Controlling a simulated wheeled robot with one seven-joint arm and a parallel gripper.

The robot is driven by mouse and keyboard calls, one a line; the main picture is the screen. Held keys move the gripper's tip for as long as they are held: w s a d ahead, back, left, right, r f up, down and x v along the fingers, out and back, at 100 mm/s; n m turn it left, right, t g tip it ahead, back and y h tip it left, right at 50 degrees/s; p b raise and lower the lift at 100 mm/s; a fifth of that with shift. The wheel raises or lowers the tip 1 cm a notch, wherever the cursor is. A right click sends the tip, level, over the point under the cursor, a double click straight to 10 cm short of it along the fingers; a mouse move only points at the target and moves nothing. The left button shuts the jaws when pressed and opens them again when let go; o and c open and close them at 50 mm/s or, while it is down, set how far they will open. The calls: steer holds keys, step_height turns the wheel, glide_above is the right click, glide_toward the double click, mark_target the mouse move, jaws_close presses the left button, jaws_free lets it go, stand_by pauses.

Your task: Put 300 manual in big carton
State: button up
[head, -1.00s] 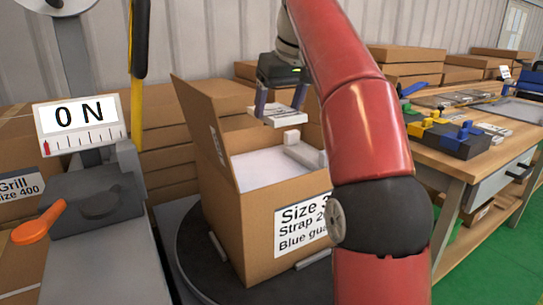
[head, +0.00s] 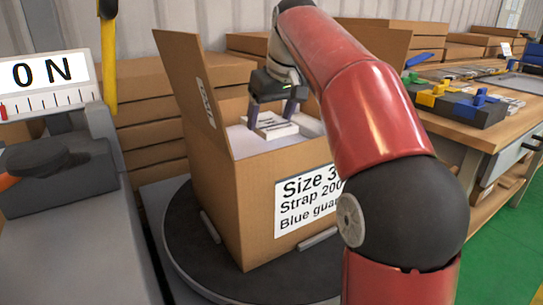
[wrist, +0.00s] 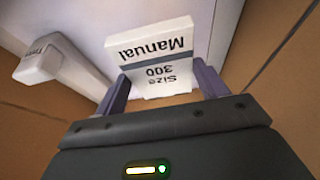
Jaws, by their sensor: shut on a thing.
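The manual (wrist: 150,58), a white block with a grey band marked "Manual Size 300", is between the fingers of my gripper (wrist: 158,88). In the head view, my gripper (head: 274,112) points down at the open top of the big carton (head: 262,205) and is shut on the manual (head: 272,126). The manual is at about the height of the carton's opening, over its white contents. I cannot tell whether it touches them. The carton's label reads in part "Size 3", "Strap 200" and "Blue gua".
The carton stands on a dark round turntable (head: 185,255), with its left flap (head: 190,85) raised. A white part (wrist: 45,62) lies inside it, beside the manual. Stacked flat cartons (head: 150,120) stand behind. A workbench (head: 470,130) with tools is at the right.

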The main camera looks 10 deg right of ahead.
step_height(320, 180, down, 7)
steer(key=shift+r+b, duration=0.2)
steer(key=shift+b, duration=0.75)
steer(key=o, duration=1)
steer(key=p+v, duration=0.3)
steer(key=v, duration=0.8)
steer(key=shift+r, duration=0.1)
steer(key=shift+s+r, duration=0.25)
steer(key=shift+r, duration=0.15)
